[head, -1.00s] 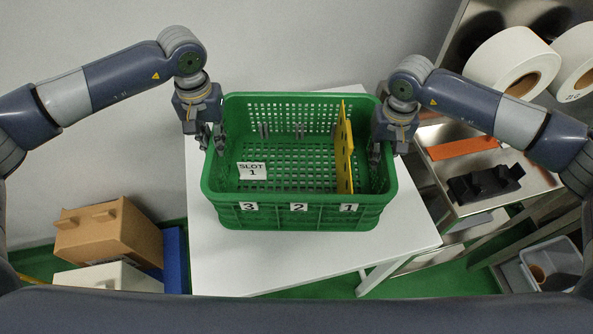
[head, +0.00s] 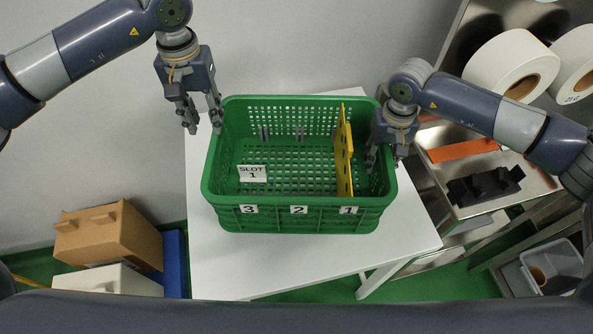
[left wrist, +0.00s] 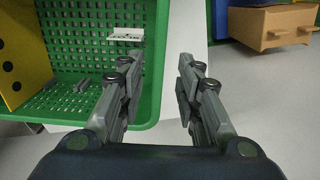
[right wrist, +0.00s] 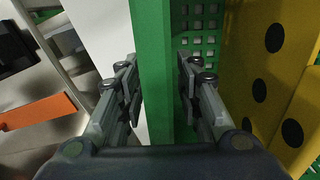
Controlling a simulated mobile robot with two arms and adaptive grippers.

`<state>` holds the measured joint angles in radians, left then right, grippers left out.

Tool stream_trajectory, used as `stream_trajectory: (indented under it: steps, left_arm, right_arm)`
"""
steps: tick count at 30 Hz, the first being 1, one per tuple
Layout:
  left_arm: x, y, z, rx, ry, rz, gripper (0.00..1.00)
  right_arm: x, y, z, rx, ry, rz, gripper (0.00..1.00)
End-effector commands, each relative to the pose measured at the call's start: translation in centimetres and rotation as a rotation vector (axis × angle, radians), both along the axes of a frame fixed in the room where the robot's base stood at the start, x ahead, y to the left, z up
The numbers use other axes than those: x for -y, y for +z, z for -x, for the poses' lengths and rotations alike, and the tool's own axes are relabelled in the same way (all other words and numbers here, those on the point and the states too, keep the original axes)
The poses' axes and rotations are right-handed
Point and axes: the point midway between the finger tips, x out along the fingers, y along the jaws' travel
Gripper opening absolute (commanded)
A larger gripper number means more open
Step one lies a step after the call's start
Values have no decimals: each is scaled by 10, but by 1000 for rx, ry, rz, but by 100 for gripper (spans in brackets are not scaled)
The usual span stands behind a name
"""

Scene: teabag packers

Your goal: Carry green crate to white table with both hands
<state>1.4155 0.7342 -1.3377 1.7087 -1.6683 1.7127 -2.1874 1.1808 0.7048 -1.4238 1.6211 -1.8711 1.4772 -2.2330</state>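The green crate (head: 297,221) stands upright on the white table (head: 230,270). Inside it are a yellow divider (head: 344,150) with black dots and a "SLOT 1" card (head: 252,173); its front wall bears labels 3, 2 and 1. My left gripper (head: 203,125) is open and empty, above and left of the crate's left wall. In the left wrist view its open fingers (left wrist: 160,85) are beside the crate's rim. My right gripper (head: 384,165) is at the crate's right wall. In the right wrist view its fingers (right wrist: 160,85) are open, one on each side of the wall.
A steel shelf unit at the right holds white rolls (head: 512,65), an orange strip (head: 462,150) and a black part (head: 485,186). A grey bin (head: 552,265) is at the lower right. Cardboard boxes (head: 108,235) stand on the floor at the left.

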Motion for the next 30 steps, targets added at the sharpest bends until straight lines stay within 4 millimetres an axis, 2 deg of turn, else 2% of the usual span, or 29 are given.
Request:
stream_trajectory:
  steps: [1, 4, 11, 14, 24, 30]
  left_arm:
    - [0, 10, -1, 4, 0, 0, 32]
    - [0, 22, 0, 1, 0, 0, 32]
    - [0, 32, 0, -1, 0, -1, 32]
    - [0, 32, 0, -1, 0, -1, 32]
    - [0, 32, 0, 0, 0, 0, 32]
    - [0, 32, 0, 0, -1, 0, 32]
  right_arm:
    - [0, 0, 0, 0, 0, 0, 32]
    - [0, 0, 0, 0, 0, 0, 32]
    - [0, 9, -1, 2, 0, 0, 32]
    - [0, 24, -1, 4, -1, 0, 32]
    - [0, 94, -1, 3, 0, 0, 32]
    - [0, 116, -1, 2, -1, -1, 32]
